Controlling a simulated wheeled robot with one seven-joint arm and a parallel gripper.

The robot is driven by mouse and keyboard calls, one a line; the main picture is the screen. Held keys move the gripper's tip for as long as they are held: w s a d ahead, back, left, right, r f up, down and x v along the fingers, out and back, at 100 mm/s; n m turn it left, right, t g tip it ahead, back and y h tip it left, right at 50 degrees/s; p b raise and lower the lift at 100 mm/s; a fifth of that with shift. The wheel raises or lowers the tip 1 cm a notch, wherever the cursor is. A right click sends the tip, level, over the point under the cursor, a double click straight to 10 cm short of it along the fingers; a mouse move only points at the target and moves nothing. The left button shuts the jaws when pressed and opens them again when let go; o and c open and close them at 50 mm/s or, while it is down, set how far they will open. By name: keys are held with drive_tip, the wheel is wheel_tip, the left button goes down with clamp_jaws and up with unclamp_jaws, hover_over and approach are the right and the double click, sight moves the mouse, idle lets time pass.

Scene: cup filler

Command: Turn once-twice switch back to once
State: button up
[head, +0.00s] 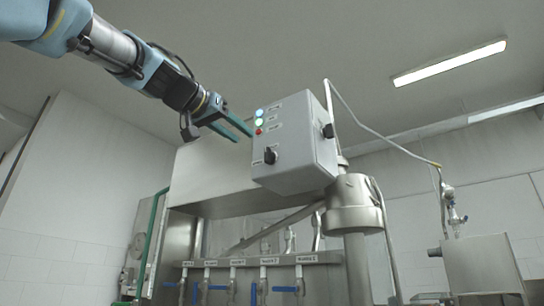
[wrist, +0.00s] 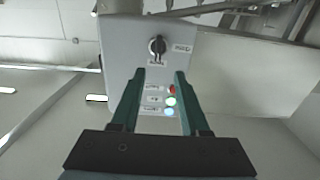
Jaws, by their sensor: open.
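The grey control box (head: 295,145) hangs above the steel machine. A black rotary switch (head: 270,156) sits low on its front face; it also shows in the wrist view (wrist: 157,45), with its light mark close to upright there. Small labels lie beside and below it, too small to read surely. A second black knob (head: 328,131) is on the box's right side. My gripper (head: 245,135) is open and empty, at the upper left of the front face. In the wrist view my two green fingers (wrist: 160,73) point toward the switch, with the switch beyond their tips, apart from them.
Indicator lamps (head: 259,121), bluish, green-white and red, sit in a column on the box front, between my fingers in the wrist view (wrist: 170,101). A pipe (head: 360,124) runs right from behind the box. Valves with blue handles (head: 285,289) are below. The left side is open.

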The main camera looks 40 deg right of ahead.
sight(265, 150)
drive_tip(key=p+x, duration=0.2)
drive_tip(key=x, duration=0.1)
drive_tip(key=p+x, duration=0.2)
drive_tip(key=x, duration=0.1)
drive_tip(key=p+x, duration=0.2)
drive_tip(key=x, duration=0.1)
drive_tip(key=shift+d+r, duration=0.35)
drive_tip(key=shift+d+f, duration=0.2)
drive_tip(key=shift+d, duration=0.35)
drive_tip(key=shift+c, duration=0.3)
clamp_jaws()
